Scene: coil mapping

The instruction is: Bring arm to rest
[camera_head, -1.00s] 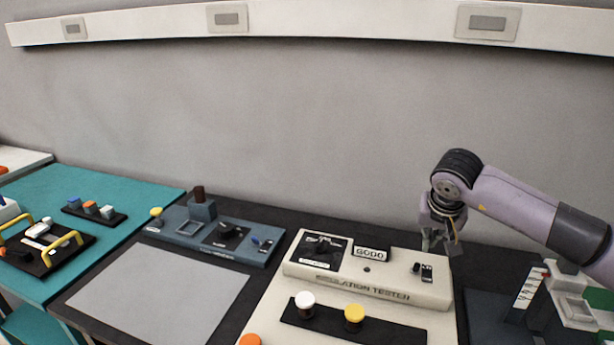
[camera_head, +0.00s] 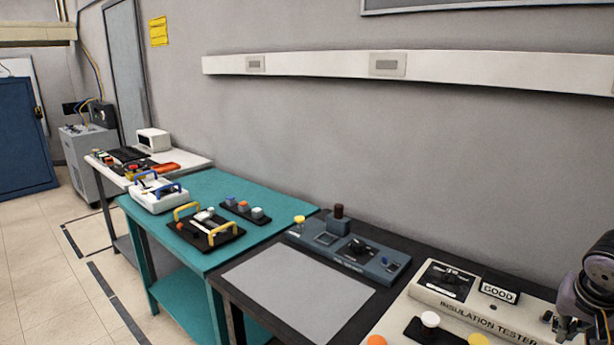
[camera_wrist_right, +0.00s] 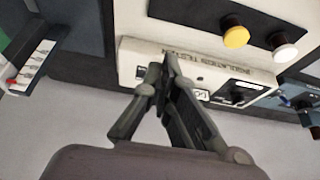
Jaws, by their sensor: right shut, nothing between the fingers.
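My right gripper (camera_head: 568,331) shows at the right edge of the head view, over the right end of the cream insulation tester (camera_head: 465,311). In the right wrist view its fingers (camera_wrist_right: 165,70) come together and hold nothing. The tester (camera_wrist_right: 190,66) lies beyond the fingertips there; I cannot tell how far below. Most of my right arm is outside the head view. My left gripper is in neither view.
A blue-grey device (camera_head: 352,250) and a grey mat (camera_head: 298,290) are on the dark table. A teal table (camera_head: 195,255) holds a black tray with yellow handles (camera_head: 207,232). A grey cabinet (camera_head: 80,150) stands farther left on open floor (camera_head: 45,260).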

